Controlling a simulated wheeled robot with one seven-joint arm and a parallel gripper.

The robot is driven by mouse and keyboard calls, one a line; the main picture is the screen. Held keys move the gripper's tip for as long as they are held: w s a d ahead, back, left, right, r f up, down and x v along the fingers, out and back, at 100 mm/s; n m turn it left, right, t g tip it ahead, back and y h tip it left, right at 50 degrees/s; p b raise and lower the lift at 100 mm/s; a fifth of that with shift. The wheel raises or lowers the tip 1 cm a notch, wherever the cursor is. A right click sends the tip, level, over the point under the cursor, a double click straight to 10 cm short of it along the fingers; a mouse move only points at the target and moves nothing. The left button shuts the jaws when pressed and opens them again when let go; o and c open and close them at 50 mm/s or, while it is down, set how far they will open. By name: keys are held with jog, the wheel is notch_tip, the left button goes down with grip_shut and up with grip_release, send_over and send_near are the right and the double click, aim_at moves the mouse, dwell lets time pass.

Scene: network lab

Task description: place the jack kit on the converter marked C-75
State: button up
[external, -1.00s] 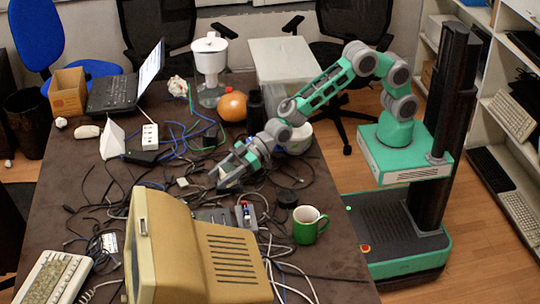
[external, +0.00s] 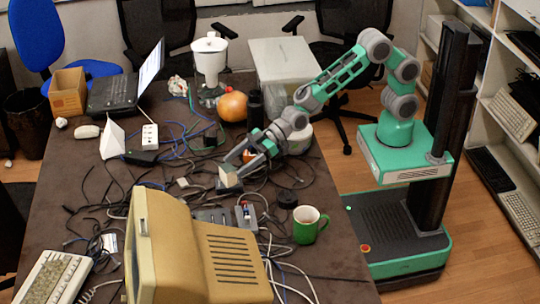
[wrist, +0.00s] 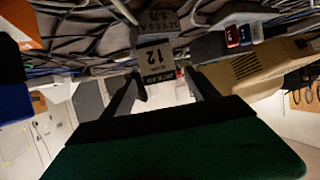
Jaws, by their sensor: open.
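The jack kit (external: 229,175) is a small cream box near the table's middle. In the wrist view the kit (wrist: 155,55) shows a "12" label and sits just beyond my fingertips. The converter (external: 231,188) is a small dark block directly under the kit. The converter's label (wrist: 160,23) shows in the wrist view and seems to end in 75, though the letters are small. The kit appears to rest on the converter. My gripper (external: 236,164) is open and empty, just behind and right of the kit. Its fingers (wrist: 163,75) are spread on either side of the kit's near face.
Tangled cables cover much of the table. A beige monitor (external: 185,250) stands in front. A grey device (external: 212,216), a green mug (external: 306,226) and a black puck (external: 287,199) are nearby. An orange pumpkin-like ball (external: 233,107) and a water pitcher (external: 209,65) stand behind.

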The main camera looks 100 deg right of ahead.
jog(key=v, duration=0.4)
jog(key=shift+s+d+r, duration=0.1)
jog(key=shift+s+r, duration=0.05)
jog(key=shift+s, duration=0.2)
